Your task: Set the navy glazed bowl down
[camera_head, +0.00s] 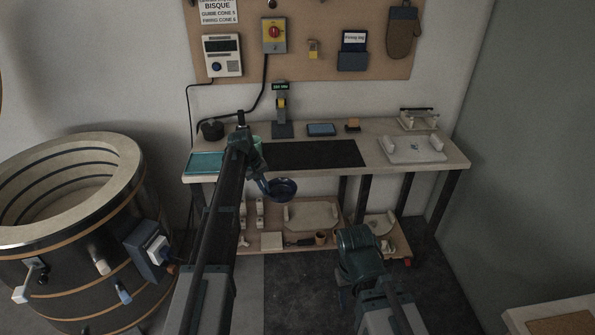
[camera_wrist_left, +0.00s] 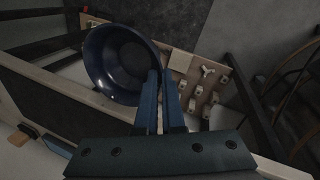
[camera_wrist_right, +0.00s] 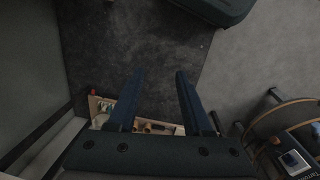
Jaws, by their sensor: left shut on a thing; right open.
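The navy glazed bowl (camera_head: 281,190) hangs in the air in front of the table's front edge in the head view. My left gripper (camera_head: 264,187) is shut on its rim at the bowl's left side. In the left wrist view the bowl (camera_wrist_left: 118,62) is seen from above and looks empty, with the fingers of my left gripper (camera_wrist_left: 163,78) closed on its wall. My right gripper (camera_wrist_right: 156,80) is open and empty in the right wrist view, above the dark floor, well away from the bowl. Its fingertips cannot be made out in the head view.
The table (camera_head: 375,178) carries a dark mat (camera_head: 315,154), a teal tray (camera_head: 204,164), a white board (camera_head: 412,150) and a small stand (camera_head: 282,128). A low shelf (camera_head: 335,243) with several small items lies below. A round kiln (camera_head: 80,240) stands at left.

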